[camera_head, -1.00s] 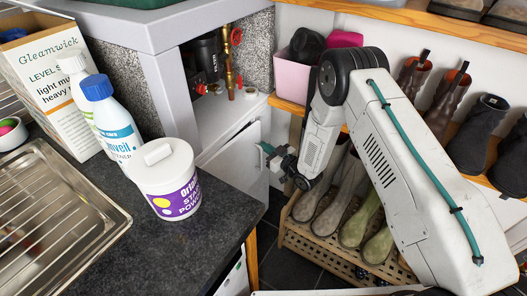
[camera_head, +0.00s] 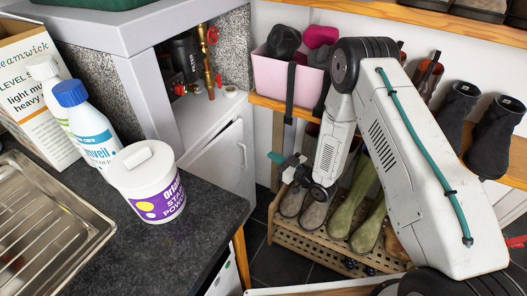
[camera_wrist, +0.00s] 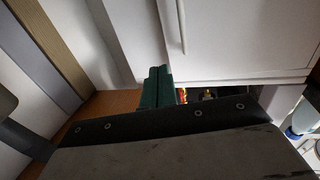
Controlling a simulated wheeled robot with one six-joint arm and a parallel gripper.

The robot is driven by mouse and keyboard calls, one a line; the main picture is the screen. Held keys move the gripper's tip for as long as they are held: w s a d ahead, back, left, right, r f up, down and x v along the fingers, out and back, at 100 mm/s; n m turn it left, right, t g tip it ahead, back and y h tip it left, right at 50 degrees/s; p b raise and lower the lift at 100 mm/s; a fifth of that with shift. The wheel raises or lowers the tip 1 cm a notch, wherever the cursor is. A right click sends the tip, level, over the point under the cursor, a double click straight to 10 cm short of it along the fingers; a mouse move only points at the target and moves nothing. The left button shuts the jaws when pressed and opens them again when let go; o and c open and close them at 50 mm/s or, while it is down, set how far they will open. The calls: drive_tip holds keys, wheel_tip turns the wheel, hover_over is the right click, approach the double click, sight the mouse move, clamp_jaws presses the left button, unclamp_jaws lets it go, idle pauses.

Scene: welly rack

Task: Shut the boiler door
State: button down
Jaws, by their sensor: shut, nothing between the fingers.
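The white boiler door (camera_head: 224,160) is the front of the low white cabinet under the pipes. Its upright handle (camera_head: 243,155) is near its right edge. The door lies close to the cabinet front; I cannot tell whether it is fully flush. In the wrist view the door (camera_wrist: 245,40) and its handle (camera_wrist: 181,25) fill the upper right. My gripper (camera_head: 283,166) is shut and empty, to the right of the door and apart from it in the head view. Its green fingers (camera_wrist: 155,88) are together in the wrist view.
A dark worktop (camera_head: 205,205) with a white tub (camera_head: 148,185) and bottles stands at the left. Red-handled pipes (camera_head: 209,65) rise above the cabinet. A slatted boot rack (camera_head: 300,240) with boots is below my arm, and a pink box (camera_head: 285,80) is on a shelf behind.

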drive_tip(key=w+a+n+g+y, duration=0.1)
drive_tip(key=w+a, duration=0.6)
drive_tip(key=a, duration=0.2)
drive_tip(key=shift+a+f+g, duration=0.25)
drive_tip(key=shift+f+g, duration=0.15)
drive_tip(key=shift+f, duration=0.05)
idle(0.3)
drive_tip(key=w+a+n+g+y, duration=0.1)
drive_tip(key=w+a+n+g, duration=0.1)
drive_tip(key=shift+w+a+r+y, duration=0.15)
drive_tip(key=shift+a+y, duration=0.15)
drive_tip(key=shift+y, duration=0.1)
